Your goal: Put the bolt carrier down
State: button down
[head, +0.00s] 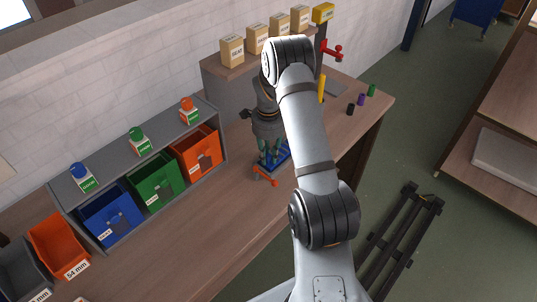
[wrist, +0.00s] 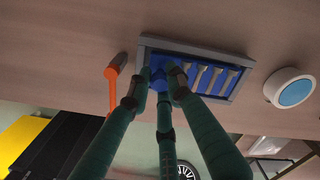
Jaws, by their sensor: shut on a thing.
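The bolt carrier (wrist: 204,77) shows in the wrist view as a blue tray with a grey rim and several pale bars across it. In the head view its blue side (head: 283,153) shows partly behind my arm. My gripper (wrist: 167,80) has its green fingers closed around a blue knob-like part near the carrier's left end. In the head view my gripper (head: 268,153) points down at the carrier over the bench. The fingers hide part of the carrier. I cannot tell whether the carrier touches the bench top.
A red-orange handled thing (wrist: 112,76) is beside the carrier's left end; a round white thing with a blue face (wrist: 290,88) is at its right. Blue (head: 112,217), green (head: 155,184) and orange (head: 197,155) bins stand left on the bench (head: 222,205). Bare bench lies in front.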

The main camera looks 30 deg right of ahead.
jog(key=shift+f, duration=0.15)
jog(key=c, duration=1.6)
grip_release()
notch_tip(320, 180, up, 12)
jog(key=shift+r+b, duration=0.2)
jog(key=shift+b, duration=0.65)
